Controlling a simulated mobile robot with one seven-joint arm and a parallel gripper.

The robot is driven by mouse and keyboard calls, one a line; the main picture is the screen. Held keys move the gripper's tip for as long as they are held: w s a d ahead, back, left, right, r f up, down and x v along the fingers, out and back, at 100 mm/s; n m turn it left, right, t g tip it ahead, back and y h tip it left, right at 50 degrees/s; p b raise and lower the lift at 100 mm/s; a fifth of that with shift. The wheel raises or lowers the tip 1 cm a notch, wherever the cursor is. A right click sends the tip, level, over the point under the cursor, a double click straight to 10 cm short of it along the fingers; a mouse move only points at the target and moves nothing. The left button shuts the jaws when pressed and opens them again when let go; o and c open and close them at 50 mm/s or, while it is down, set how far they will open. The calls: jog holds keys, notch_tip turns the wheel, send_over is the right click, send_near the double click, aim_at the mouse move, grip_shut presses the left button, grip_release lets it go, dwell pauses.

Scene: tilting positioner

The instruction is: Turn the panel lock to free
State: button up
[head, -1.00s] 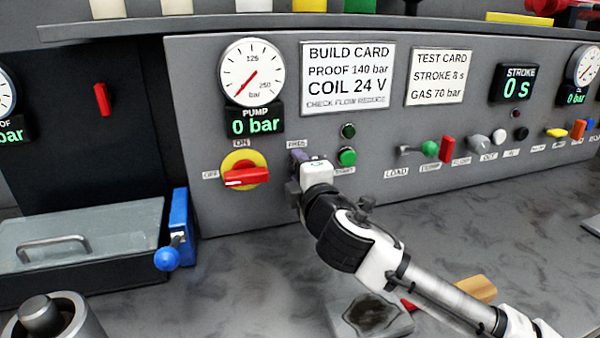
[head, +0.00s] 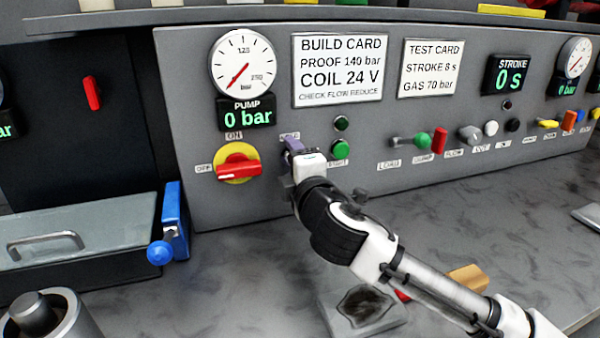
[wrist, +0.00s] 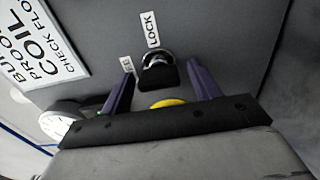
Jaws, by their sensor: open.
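The panel lock (wrist: 159,74) shows in the wrist view as a dark knob with a shiny round base on the grey panel. A LOCK label (wrist: 150,30) is above it in that view, and a FREE label (wrist: 126,66) is to its left. I cannot tell which label the knob points to. My gripper (wrist: 162,72) is open, with one purple finger on each side of the knob; gaps show beside it and no contact is clear. In the head view, my gripper (head: 291,149) is at the panel, right of the pump switch, and hides the lock.
The red pump switch (head: 238,170) on a yellow plate is close left of my gripper. A green button (head: 340,149) is close right. A blue-handled lever (head: 162,252) stands at the lower left.

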jog(key=b+v, duration=0.9)
jog(key=v, duration=0.4)
jog(key=shift+s+b, duration=0.25)
jog(key=shift+b, duration=0.15)
jog(key=shift+d, duration=0.1)
